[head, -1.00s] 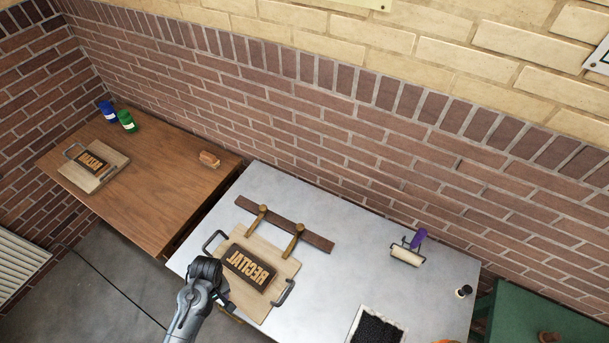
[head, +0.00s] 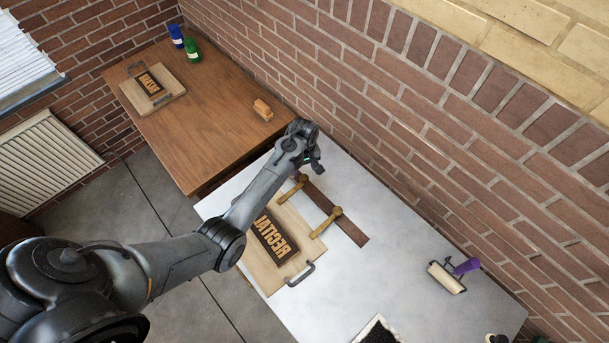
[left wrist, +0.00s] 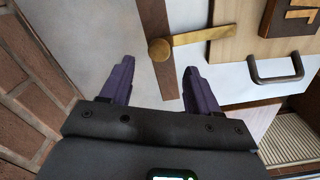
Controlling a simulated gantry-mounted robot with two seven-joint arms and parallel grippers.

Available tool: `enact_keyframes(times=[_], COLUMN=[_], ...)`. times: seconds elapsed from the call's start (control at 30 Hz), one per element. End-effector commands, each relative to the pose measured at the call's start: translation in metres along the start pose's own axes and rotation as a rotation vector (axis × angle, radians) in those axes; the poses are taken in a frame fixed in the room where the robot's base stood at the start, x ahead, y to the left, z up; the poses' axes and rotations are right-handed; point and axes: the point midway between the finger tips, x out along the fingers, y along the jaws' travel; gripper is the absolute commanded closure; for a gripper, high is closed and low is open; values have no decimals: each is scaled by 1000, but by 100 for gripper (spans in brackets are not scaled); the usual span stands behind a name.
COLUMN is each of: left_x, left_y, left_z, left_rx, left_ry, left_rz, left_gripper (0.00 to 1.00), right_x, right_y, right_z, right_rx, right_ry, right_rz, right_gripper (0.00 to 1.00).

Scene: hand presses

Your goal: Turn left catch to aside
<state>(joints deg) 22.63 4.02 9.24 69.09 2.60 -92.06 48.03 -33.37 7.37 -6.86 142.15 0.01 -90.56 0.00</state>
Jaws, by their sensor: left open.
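The left catch (head: 289,191) is a brass lever with a round knob on a dark bar (head: 350,232). My left gripper (head: 316,165) is above the bar's left end, behind the left catch. In the left wrist view, my open, empty left gripper (left wrist: 155,72) has its fingertips short of the left catch (left wrist: 200,37), with its knob ahead between them. No contact shows. My right gripper is out of view.
A dark handle (head: 301,274) is on the board's near right side; another handle (left wrist: 275,68) shows in the left wrist view. A roller (head: 446,278) lies to the right on the pale table (head: 400,240). The brick wall (head: 420,130) rises close behind.

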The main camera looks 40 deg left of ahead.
Motion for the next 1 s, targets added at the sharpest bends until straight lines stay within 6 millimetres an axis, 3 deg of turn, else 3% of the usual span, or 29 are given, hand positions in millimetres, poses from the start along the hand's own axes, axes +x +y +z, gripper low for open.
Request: enact_keyframes(times=[0.2,0.4,0.83,1.0], left_x=[35,55,62,62], left_y=[0,0,0,0], left_z=[0,0,0,0], left_rx=[0,1,1,0], left_ry=[-2,0,1,1], left_rz=[-2,0,0,0], left_gripper=[39,39,39,63], right_x=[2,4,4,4], right_y=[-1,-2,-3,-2], right_z=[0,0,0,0], right_rx=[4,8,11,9], right_ry=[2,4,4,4], right_rz=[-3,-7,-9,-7], right_gripper=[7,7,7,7])
